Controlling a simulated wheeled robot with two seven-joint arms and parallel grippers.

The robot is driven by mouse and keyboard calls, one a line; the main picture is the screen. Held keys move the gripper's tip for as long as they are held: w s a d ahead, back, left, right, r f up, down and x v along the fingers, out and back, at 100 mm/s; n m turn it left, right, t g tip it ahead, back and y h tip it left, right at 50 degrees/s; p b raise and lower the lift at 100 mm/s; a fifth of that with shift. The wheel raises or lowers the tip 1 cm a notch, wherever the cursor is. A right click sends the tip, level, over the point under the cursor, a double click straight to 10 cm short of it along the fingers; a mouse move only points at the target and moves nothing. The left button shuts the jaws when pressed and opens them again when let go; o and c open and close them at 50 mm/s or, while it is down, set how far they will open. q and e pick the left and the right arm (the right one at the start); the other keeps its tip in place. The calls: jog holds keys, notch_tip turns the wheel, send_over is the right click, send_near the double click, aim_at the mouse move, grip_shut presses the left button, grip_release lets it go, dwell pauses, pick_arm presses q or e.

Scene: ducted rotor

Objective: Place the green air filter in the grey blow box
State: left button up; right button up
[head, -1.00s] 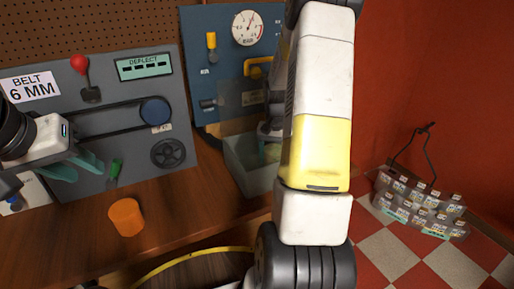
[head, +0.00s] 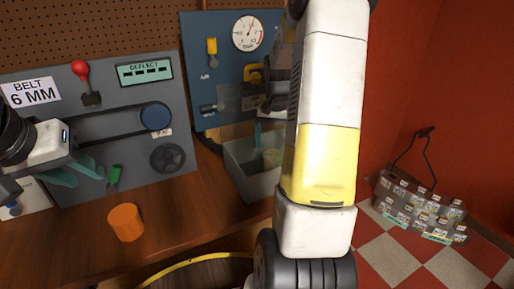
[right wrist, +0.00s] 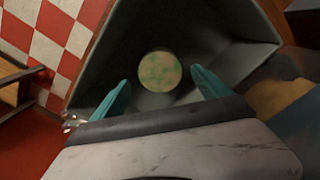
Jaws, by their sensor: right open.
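The grey blow box (head: 250,181) stands open-topped on the bench at the middle of the head view, partly hidden by my right arm. The round, mottled green air filter (head: 272,158) is inside it. In the right wrist view the filter (right wrist: 159,72) lies between the box walls (right wrist: 112,52), beyond the fingertips. My right gripper (right wrist: 160,88) is open over the box, its teal fingers apart and nothing between them. One of its fingers shows above the box in the head view (head: 258,134). My left gripper (head: 80,170) is open and empty before the grey belt panel.
An orange cylinder (head: 126,222) stands on the wooden bench (head: 185,225). The belt panel (head: 120,120) and a blue gauge panel (head: 215,60) stand behind. A rack of small labelled items (head: 420,210) is at the right, by the red wall.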

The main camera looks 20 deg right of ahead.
aim_at(274, 155)
notch_tip(274, 155, up, 4)
jog(key=shift+f, duration=0.15)
jog(key=s+a+r+n+t+y, duration=0.1)
jog(key=s+a+r+n+t, duration=0.2)
jog(key=s+a+r, duration=0.3)
jog(key=s+a+r+n+t+y, duration=0.1)
jog(key=s+a+r+n+t, duration=0.2)
jog(key=s+a+r, duration=0.4)
jog(key=s+a+n, duration=0.1)
jog(key=s+a, duration=0.5)
jog(key=shift+s, duration=0.35)
